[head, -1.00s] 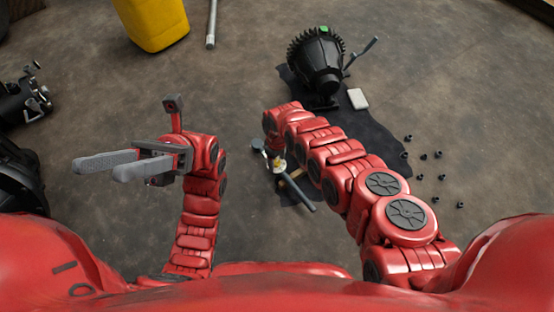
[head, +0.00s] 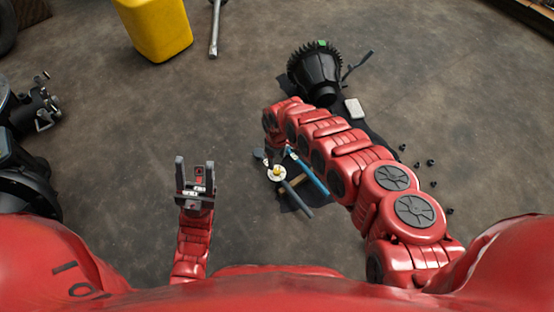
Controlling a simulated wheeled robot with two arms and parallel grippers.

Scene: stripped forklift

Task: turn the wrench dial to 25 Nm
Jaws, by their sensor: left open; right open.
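A dark bar-shaped tool, which looks like the wrench (head: 299,204), lies slantwise on the floor in the middle. A round white dial (head: 276,173) with a yellowish centre sits on it; its reading is too small to make out. My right gripper (head: 274,153) hangs down close above the dial, largely hidden by its own arm; whether it touches cannot be told. It is open. My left gripper (head: 195,163) is open and empty, its two grey fingers pointing up the picture, well left of the dial.
A blue-handled tool (head: 310,176) and a wooden-coloured piece (head: 291,186) lie beside the wrench. A black geared housing (head: 315,70), a white block (head: 354,108) and several bolts (head: 431,162) lie beyond. A yellow container (head: 155,30) stands back left. Floor between is clear.

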